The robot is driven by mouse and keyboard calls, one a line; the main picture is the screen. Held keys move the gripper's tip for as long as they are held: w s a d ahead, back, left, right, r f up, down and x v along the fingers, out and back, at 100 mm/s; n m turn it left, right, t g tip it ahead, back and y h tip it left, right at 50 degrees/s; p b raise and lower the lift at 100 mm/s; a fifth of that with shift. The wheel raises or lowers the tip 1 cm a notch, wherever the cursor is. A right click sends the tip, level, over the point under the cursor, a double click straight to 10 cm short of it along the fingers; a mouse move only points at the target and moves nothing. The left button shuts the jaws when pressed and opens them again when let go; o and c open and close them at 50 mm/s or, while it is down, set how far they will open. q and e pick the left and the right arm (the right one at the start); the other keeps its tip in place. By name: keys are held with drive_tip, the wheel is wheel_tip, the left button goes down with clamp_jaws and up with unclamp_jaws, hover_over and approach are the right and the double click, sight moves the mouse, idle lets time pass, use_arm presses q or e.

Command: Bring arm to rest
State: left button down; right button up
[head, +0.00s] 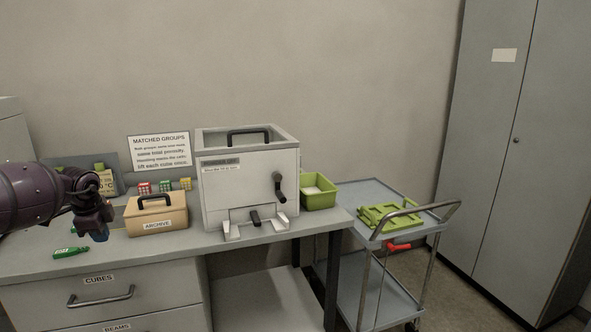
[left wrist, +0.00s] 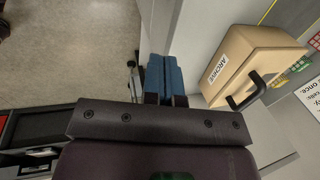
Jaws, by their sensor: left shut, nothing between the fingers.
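My left arm (head: 35,195) comes in from the left in the head view, above the bench. My left gripper (head: 101,234) points downward near the bench's left part, beside the tan archive box (head: 157,213). Its blue fingers also show in the left wrist view (left wrist: 165,80), side by side, shut and empty. The archive box, with its dark handle, shows there to the right of the fingers (left wrist: 250,65). My right gripper is in neither view.
A grey lidded machine (head: 250,190) stands right of the archive box, then a green bin (head: 320,193). A cart (head: 385,300) carries a green tray (head: 388,217). Tall cabinets (head: 510,150) stand at right.

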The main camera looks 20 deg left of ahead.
use_arm(q)
drive_tip(key=w+d+r+m+t+h, duration=0.35)
drive_tip(key=w+d+m+t, duration=0.25)
drive_tip(key=w+d+m, duration=0.4)
drive_tip(key=w+d+f+t+h, duration=0.1)
drive_tip(key=d+f+t+h, duration=0.25)
drive_tip(key=d, duration=0.65)
drive_tip(key=d+f+t+h, duration=0.2)
drive_tip(key=d+f, duration=0.2)
drive_tip(key=d, duration=0.5)
drive_tip(key=s+d+f+n+y, duration=0.4)
drive_tip(key=s+d+f+n, duration=0.5)
drive_tip(key=s+d+f, duration=0.25)
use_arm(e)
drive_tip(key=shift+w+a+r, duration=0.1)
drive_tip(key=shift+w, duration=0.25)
use_arm(q)
drive_tip(key=s+d+f+n+g+y, duration=0.1)
drive_tip(key=s+f+n, duration=0.4)
drive_tip(key=s, duration=0.5)
drive_tip(key=s+d+f+n+g+y, duration=0.1)
drive_tip(key=s+f+n, duration=0.4)
drive_tip(key=s, duration=0.6)
drive_tip(key=shift+s+d+f+g+y, duration=0.2)
drive_tip(key=shift+d+f+g+y, duration=0.15)
drive_tip(key=shift+d+f+y, duration=0.35)
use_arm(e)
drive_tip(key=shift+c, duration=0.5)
